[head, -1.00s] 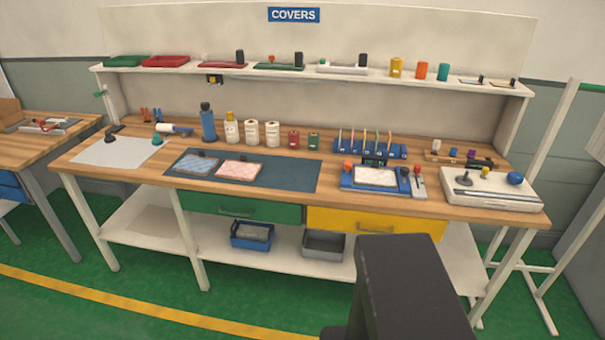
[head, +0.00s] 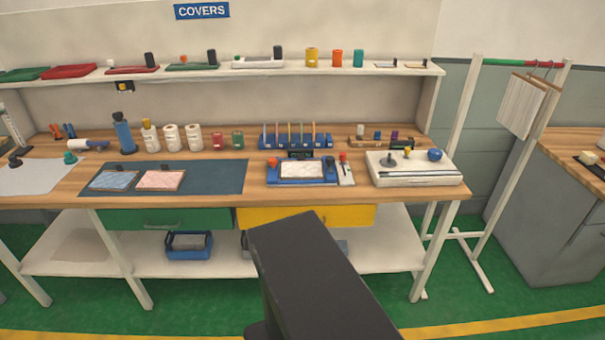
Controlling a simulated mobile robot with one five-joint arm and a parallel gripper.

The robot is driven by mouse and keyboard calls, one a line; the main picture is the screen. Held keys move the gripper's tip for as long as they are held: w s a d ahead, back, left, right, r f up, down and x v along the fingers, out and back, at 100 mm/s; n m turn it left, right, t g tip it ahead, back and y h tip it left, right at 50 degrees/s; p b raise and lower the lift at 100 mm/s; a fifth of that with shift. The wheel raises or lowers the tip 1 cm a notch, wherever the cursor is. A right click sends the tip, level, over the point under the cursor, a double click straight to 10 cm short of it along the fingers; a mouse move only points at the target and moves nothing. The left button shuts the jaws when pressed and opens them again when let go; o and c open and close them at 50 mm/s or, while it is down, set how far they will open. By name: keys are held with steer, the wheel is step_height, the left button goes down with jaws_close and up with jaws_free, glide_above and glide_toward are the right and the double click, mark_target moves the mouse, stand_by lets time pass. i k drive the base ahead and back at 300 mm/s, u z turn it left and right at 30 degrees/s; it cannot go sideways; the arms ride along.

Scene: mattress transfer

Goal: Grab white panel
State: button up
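A white panel (head: 302,170) with a faint pattern lies flat in a blue fixture (head: 273,177) on the workbench, right of the dark mat. A blue panel (head: 115,180) and a pink panel (head: 160,180) lie side by side on the dark mat (head: 215,178). White hanging sheets (head: 520,107) also show on a rack at the right. A dark arm part of mine stands at the lower middle, in front of the bench. My gripper's fingers are not seen in the head view.
The wooden workbench (head: 225,202) has a green drawer (head: 170,219) and a yellow drawer (head: 350,215) at its front. A white device (head: 415,175) sits right of the fixture. Bottles and rolls stand behind the mat. Green floor (head: 455,290) is open in front of the bench.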

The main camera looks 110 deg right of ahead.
mark_target(301, 168)
steer(key=u, duration=0.05)
steer(key=k, duration=2.2)
steer(key=z, duration=1.5)
steer(key=i, duration=1.65)
steer(key=u, duration=0.05)
